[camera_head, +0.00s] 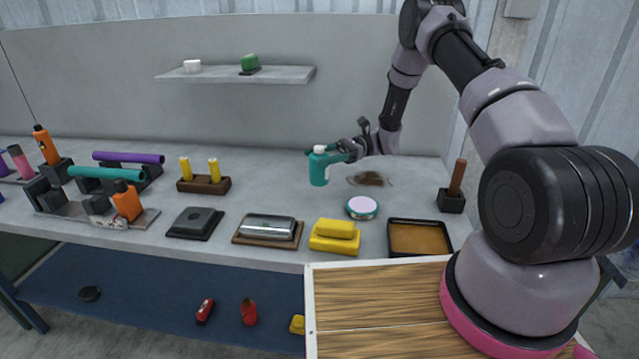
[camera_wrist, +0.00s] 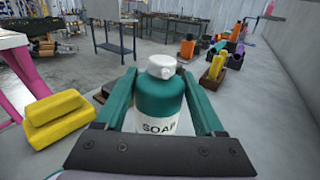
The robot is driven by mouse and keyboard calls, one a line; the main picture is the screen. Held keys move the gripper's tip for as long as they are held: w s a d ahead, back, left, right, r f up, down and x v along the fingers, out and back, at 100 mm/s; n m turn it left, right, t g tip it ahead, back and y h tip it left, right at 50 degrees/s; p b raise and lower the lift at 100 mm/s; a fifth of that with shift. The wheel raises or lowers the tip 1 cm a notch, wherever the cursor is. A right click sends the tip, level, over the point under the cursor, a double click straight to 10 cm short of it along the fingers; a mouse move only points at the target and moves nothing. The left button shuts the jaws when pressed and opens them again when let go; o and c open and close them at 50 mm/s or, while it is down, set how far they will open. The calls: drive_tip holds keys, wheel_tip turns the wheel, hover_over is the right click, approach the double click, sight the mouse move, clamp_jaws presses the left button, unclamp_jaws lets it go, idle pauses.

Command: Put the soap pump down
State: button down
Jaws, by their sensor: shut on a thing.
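The soap pump (camera_head: 319,168) is a teal bottle with a white top, held upright near the back of the grey workbench (camera_head: 285,170). My gripper (camera_head: 335,155) reaches in from the right and is shut on it. In the wrist view the soap pump (camera_wrist: 158,100) stands between the two teal fingers of my gripper (camera_wrist: 160,98), with part of a white "SOAP" label showing. The lower part of the bottle is hidden there by my gripper. I cannot tell whether its base touches the bench.
Yellow blocks (camera_head: 335,236), a round white-topped tin (camera_head: 362,207) and a brown-filled tray (camera_head: 419,238) lie in front of the bottle. A dark brown heap (camera_head: 370,179) lies to its right. A wooden holder with yellow pegs (camera_head: 204,184) stands left. Bench between holder and bottle is clear.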

sight(320, 176)
drive_tip(key=shift+f, duration=3)
drive_tip(key=shift+f, duration=0.1)
